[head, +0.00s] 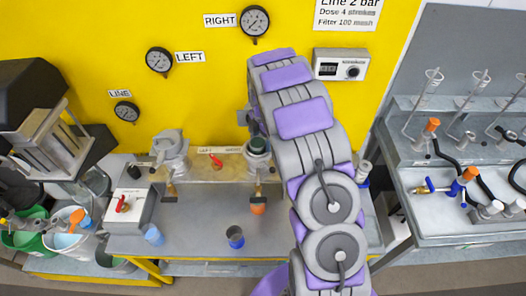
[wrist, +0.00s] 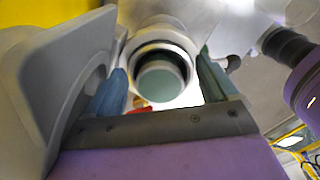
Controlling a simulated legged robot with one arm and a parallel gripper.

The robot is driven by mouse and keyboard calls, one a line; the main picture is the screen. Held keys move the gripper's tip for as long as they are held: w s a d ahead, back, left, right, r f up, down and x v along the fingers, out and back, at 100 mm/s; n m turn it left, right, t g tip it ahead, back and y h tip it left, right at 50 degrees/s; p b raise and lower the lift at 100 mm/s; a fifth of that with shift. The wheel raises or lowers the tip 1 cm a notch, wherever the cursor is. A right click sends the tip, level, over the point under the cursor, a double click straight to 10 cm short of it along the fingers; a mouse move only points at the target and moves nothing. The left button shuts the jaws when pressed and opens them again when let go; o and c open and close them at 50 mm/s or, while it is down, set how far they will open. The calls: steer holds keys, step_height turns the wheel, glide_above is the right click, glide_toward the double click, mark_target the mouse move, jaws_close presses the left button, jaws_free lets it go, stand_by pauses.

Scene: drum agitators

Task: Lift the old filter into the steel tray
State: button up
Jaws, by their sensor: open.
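The right filter housing (head: 257,152) stands at the back of the bench, with a dark green round top. In the wrist view a pale ring (wrist: 160,45) surrounds a dark opening with a grey-green disc (wrist: 163,82) inside, which looks like the old filter. My gripper (wrist: 165,72) is open, with one blue-grey finger on each side of the disc in the picture. I cannot tell whether the fingers touch it. In the head view my arm hides most of the gripper. I cannot pick out the steel tray with certainty; my arm covers part of the bench's right side.
A second housing (head: 170,150) and a red valve handle (head: 216,161) stand left of the right housing. A dark blue cup (head: 235,237), a light blue cup (head: 154,235) and a switch box (head: 124,207) are on the bench.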

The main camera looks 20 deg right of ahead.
mark_target(256, 143)
steer(key=a+f, duration=0.1)
steer(key=a, duration=0.1)
steer(key=shift+s+a+f, duration=0.1)
steer(key=shift+a+f, duration=0.25)
steer(key=shift+a, duration=0.15)
steer(key=c, duration=0.6)
steer(key=shift+d+r, duration=0.1)
steer(key=shift+d, duration=0.35)
steer(key=c, duration=0.9)
steer(key=shift+o, duration=0.2)
steer(key=shift+r, duration=0.1)
steer(key=shift+w+r, duration=0.25)
steer(key=shift+r, duration=0.25)
step_height(256, 143, up, 17)
